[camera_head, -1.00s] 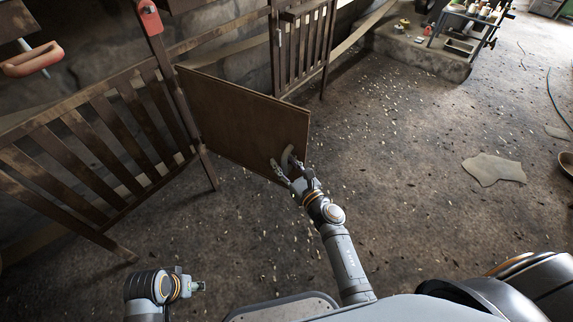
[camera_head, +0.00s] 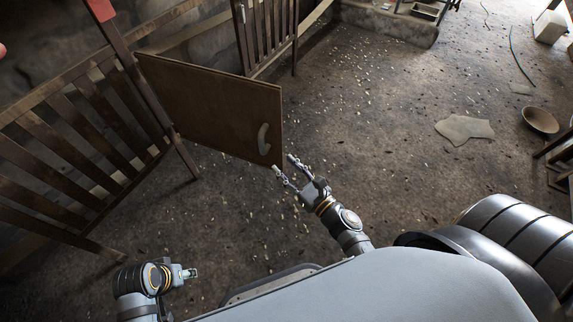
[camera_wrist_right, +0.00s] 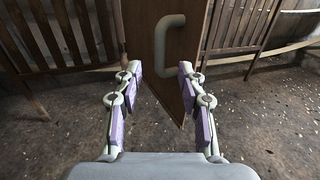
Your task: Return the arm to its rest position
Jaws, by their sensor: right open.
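My right gripper (camera_head: 284,172) is open and empty, a little in front of the brown door panel (camera_head: 205,105). The panel stands swung out from the slatted wooden fence. Its curved handle (camera_head: 263,139) is clear of the fingers. In the right wrist view, the two fingers (camera_wrist_right: 159,88) are spread wide, with the panel (camera_wrist_right: 190,60) and its pale handle (camera_wrist_right: 162,42) beyond them. My left gripper (camera_head: 189,273) is at the lower left in the head view, small and apart from everything; its fingers are too small to read.
A slatted fence (camera_head: 75,140) runs along the left, and another slatted section (camera_head: 265,35) stands behind the panel. A flat tan piece (camera_head: 464,129) and a round bowl (camera_head: 540,120) lie on the floor at right. The middle floor is open.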

